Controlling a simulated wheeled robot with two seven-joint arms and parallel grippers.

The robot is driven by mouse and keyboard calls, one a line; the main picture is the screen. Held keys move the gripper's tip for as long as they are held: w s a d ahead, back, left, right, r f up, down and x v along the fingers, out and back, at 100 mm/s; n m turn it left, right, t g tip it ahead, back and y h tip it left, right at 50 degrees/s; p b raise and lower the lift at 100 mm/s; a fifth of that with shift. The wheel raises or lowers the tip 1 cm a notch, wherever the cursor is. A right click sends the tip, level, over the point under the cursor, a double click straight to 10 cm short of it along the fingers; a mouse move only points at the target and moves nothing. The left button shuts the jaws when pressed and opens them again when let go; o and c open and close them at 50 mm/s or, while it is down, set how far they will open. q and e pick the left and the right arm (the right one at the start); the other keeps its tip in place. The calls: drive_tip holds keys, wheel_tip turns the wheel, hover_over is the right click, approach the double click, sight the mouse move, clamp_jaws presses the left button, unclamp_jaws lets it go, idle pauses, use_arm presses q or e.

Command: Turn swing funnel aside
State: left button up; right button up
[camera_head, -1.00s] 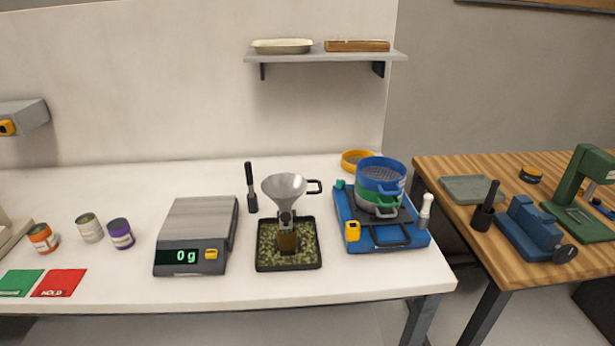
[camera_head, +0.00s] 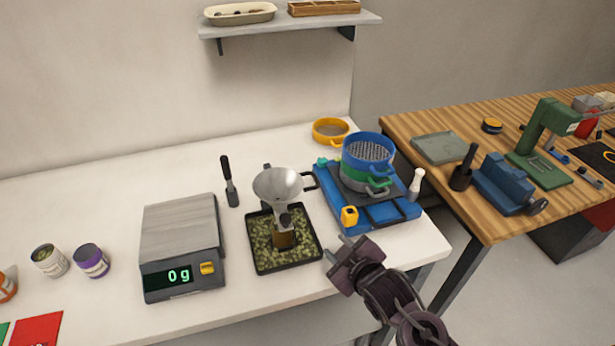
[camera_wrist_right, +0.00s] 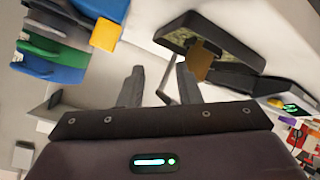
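The swing funnel (camera_head: 277,184) is a grey metal cone above a black tray (camera_head: 262,268) of green-brown bits. Its dark loop handle (camera_head: 311,181) points right, towards the sieve stack. A brown block or container (camera_head: 284,239) stands under the funnel in the tray; it also shows in the right wrist view (camera_wrist_right: 201,63). My right gripper (camera_head: 337,249) is open and empty by the table's front edge, right of the tray and apart from the funnel. In the right wrist view its two fingers (camera_wrist_right: 160,80) stand apart. My left gripper is out of view.
A blue sieve shaker (camera_head: 397,213) with stacked blue and green sieves (camera_head: 368,152) stands right of the funnel. A scale (camera_head: 180,238) reading 0 g stands left, with a black-handled tool (camera_head: 229,182) behind. A wooden bench (camera_head: 486,227) is at right.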

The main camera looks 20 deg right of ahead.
sight(317, 181)
drive_tip(key=w+r+n+t+y+p, duration=0.1)
drive_tip(key=w+r+n+t+y, duration=0.1)
drive_tip(key=w+r+n, duration=0.1)
drive_tip(key=w+a+r+n+t+y+p, duration=0.1)
drive_tip(key=w+r+n+t+y, duration=0.1)
drive_tip(key=w+r+n, duration=0.1)
drive_tip(key=w+r+n+t+y, duration=0.2)
drive_tip(key=w+r+n, duration=0.1)
drive_tip(key=w+r, duration=0.1)
drive_tip(key=shift+p+x, duration=0.4)
drive_tip(key=shift+x, duration=0.35)
drive_tip(key=shift+a+f, duration=0.1)
drive_tip(key=shift+f, duration=0.1)
clamp_jaws()
